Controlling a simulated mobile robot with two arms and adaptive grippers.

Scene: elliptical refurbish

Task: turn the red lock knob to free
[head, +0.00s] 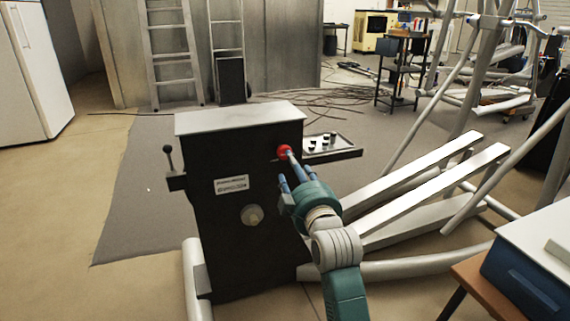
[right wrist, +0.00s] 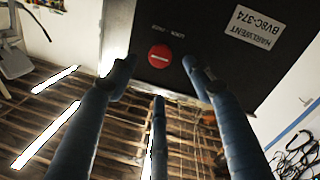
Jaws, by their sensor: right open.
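The red lock knob (head: 284,152) is round and sits on the upper right of the black housing's front (head: 237,262). In the right wrist view the red knob (right wrist: 160,57) shows a pale, roughly level mark across its face, with small upside-down lettering beside it. My right gripper (head: 287,173) is open in front of the housing. In the wrist view its blue fingers (right wrist: 160,82) are spread, one to each side of the knob and one below it. They look empty and apart from the knob; the exact gap is unclear. My left gripper is not in view.
A tray (head: 352,153) with several small parts juts from the housing's right. Grey rails (head: 440,185) extend right. A blue box (head: 525,285) is at lower right.

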